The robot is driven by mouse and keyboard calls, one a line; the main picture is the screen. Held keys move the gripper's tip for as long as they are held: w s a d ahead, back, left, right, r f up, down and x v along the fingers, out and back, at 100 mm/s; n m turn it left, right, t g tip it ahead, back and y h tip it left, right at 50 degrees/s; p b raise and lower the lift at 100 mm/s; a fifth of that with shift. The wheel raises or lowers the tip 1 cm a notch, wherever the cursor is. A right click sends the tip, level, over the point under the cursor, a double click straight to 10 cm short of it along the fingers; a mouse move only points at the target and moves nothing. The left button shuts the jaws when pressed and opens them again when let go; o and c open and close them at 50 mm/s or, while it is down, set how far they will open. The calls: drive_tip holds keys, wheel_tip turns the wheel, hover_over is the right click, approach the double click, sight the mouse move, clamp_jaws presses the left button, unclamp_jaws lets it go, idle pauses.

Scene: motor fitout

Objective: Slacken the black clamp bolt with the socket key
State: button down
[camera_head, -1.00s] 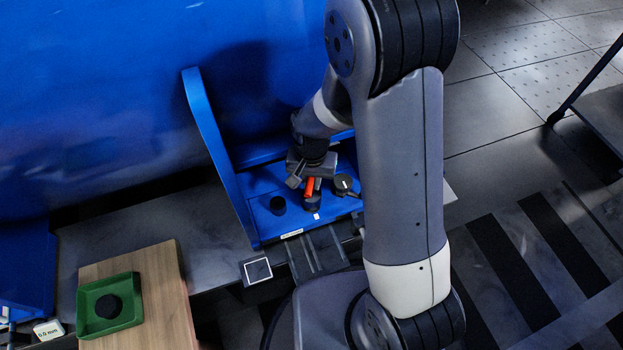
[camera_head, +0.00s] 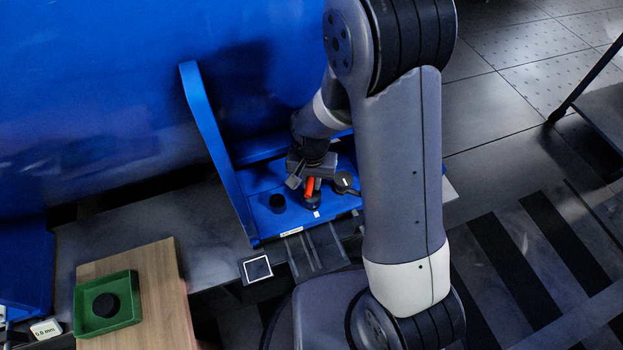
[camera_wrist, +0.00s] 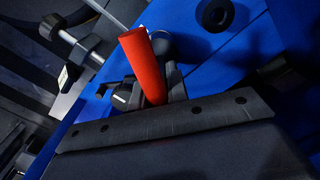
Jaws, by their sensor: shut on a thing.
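The socket key shows a red grip (camera_head: 309,187) above the blue motor foot (camera_head: 262,221). The red grip (camera_wrist: 143,66) also stands large in the wrist view, tilted to the upper left. My gripper (camera_head: 305,180) is shut on the key just over the foot. A dark round piece (camera_head: 313,201) sits directly below the red grip. I cannot tell whether it is the key's socket or the black clamp bolt, and how the key meets the bolt is hidden. A separate black round piece (camera_head: 277,202) stands to the left on the foot, apart from the key.
A black round-headed part (camera_head: 343,182) lies just right of the key. The blue upright plate (camera_head: 214,150) rises at the left. A green tray (camera_head: 134,315) with a black disc (camera_head: 106,305) rests on a wooden board (camera_head: 158,262). A small display (camera_head: 46,329) stands at lower left.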

drive_tip(key=shift+f+b, duration=0.5)
drive_tip(key=shift+f, duration=0.25)
idle(0.3)
drive_tip(key=shift+n, duration=2.8)
